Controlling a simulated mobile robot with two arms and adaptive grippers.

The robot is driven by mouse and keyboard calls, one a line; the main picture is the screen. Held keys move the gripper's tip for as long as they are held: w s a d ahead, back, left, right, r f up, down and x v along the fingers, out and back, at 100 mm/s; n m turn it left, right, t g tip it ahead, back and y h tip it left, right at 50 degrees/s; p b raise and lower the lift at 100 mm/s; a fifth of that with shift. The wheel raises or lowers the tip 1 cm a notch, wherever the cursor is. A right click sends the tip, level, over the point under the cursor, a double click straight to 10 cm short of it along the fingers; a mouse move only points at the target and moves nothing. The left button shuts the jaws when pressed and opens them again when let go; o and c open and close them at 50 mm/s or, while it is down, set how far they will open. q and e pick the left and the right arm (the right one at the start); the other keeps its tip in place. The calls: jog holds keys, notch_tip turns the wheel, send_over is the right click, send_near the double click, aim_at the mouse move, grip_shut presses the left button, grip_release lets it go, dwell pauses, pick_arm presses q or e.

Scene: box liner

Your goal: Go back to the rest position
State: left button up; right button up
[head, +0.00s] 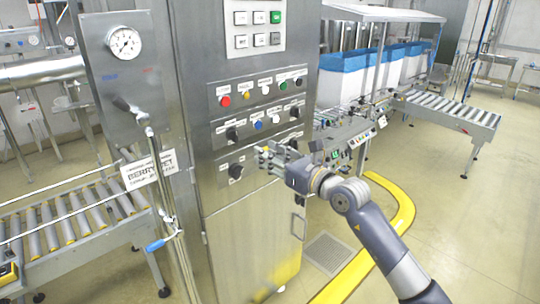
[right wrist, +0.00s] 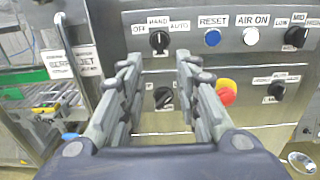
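My right gripper (head: 268,160) is in front of the steel control cabinet (head: 255,205), close to the lower rows of knobs. In the right wrist view its two fingers (right wrist: 158,75) are spread apart with nothing between them. A black rotary knob (right wrist: 163,97) shows in the gap, beyond the fingers. Whether the fingertips touch the panel cannot be told. A HAND/AUTO knob (right wrist: 159,42), a blue RESET button (right wrist: 212,37) and a red button on yellow (right wrist: 226,92) are around the fingers. My left gripper is not in view.
A pressure gauge (head: 123,42) and a blue-handled pipe (head: 158,244) stand left of the cabinet. Roller conveyors lie at left (head: 75,222) and right (head: 455,112). A yellow floor strip (head: 405,205) curves around a floor drain (head: 328,252). Open floor lies at right.

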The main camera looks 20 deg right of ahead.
jog(key=s+f+m+g+h+b, duration=0.3)
jog(key=f+m, duration=1.4)
jog(key=f, duration=1.8)
jog(key=s+d+f+m+g+h, duration=0.1)
jog(key=s+f+m, duration=0.35)
jog(key=f, duration=0.45)
jog(key=s+d+f+m+g+h, duration=0.1)
jog(key=s+f+m, duration=0.2)
jog(key=s+f, duration=0.35)
jog(key=s+a+f+m+g+h, duration=0.2)
jog(key=s+f+m+g, duration=0.65)
jog(key=s+f, duration=1.85)
pick_arm(q)
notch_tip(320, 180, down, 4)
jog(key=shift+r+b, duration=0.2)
jog(key=shift+b, duration=0.1)
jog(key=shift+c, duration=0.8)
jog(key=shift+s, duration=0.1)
pick_arm(e)
jog(key=s+a+f+m+g, duration=0.1)
jog(key=s+m, duration=0.1)
jog(key=s, duration=0.6)
jog(key=s+a+m+g, duration=0.1)
jog(key=s+a+m, duration=0.1)
jog(key=s, duration=0.7)
jog(key=shift+s+a+f+y, duration=0.2)
jog(key=shift+a+f+y, duration=0.05)
jog(key=shift+f+y, duration=0.15)
